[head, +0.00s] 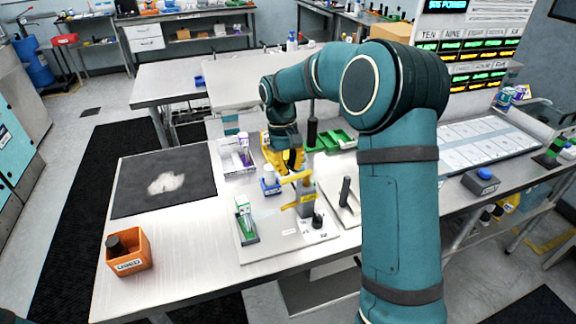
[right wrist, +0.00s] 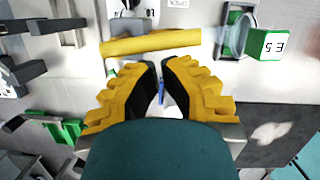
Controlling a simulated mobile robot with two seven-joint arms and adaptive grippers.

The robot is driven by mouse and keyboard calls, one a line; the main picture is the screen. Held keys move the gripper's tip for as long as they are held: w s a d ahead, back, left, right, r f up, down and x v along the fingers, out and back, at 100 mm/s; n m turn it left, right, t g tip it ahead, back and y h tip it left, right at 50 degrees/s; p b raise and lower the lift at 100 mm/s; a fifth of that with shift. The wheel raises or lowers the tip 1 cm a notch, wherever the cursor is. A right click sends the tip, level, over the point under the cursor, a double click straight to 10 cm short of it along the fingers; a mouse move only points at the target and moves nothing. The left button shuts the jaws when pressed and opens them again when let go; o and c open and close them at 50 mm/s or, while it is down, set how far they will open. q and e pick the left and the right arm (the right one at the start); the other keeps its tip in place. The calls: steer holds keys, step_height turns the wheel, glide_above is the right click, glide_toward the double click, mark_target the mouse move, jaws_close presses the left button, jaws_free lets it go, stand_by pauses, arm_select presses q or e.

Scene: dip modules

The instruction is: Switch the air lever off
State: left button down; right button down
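A yellow bar-like lever (right wrist: 150,42) lies across the right wrist view, just beyond my right fingertips. I take it to be the air lever; no label on it can be read. In the head view, yellow parts (head: 296,177) show by a post on the grey fixture plate (head: 290,237), just below my right gripper (head: 284,158). My right gripper also shows in the right wrist view (right wrist: 158,64). Whether the fingertips touch the lever cannot be told. My left gripper is out of view.
A green module (head: 246,226) stands on the plate's left. A blue-based bottle (head: 270,181) and a white tray (head: 233,160) are behind. A dark mat (head: 165,182) and an orange bin (head: 130,257) lie left. Green bins (head: 340,139) stand behind.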

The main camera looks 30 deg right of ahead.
mark_target(291, 180)
steer(key=shift+s+a+n+p, duration=0.3)
steer(key=shift+n+p, duration=0.15)
steer(key=shift+n, duration=0.45)
steer(key=n, duration=0.1)
steer(key=s+n+h+p, duration=0.1)
steer(key=n, duration=0.1)
steer(key=s+n+p, duration=0.1)
steer(key=n, duration=0.1)
steer(key=shift+a+r, duration=0.1)
steer(key=shift+a, duration=0.25)
steer(key=n, duration=0.1)
steer(key=s+n+p, duration=0.1)
steer(key=shift+n+t+h, duration=0.4)
steer(key=s+n, duration=0.1)
steer(key=n+p, duration=0.1)
steer(key=n, duration=0.1)
steer(key=s+n+t, duration=0.1)
steer(key=n, duration=0.1)
steer(key=shift+s+d+h, duration=0.3)
steer(key=shift+d, duration=0.1)
steer(key=shift+s+d+p, duration=0.1)
steer(key=shift+p, duration=0.25)
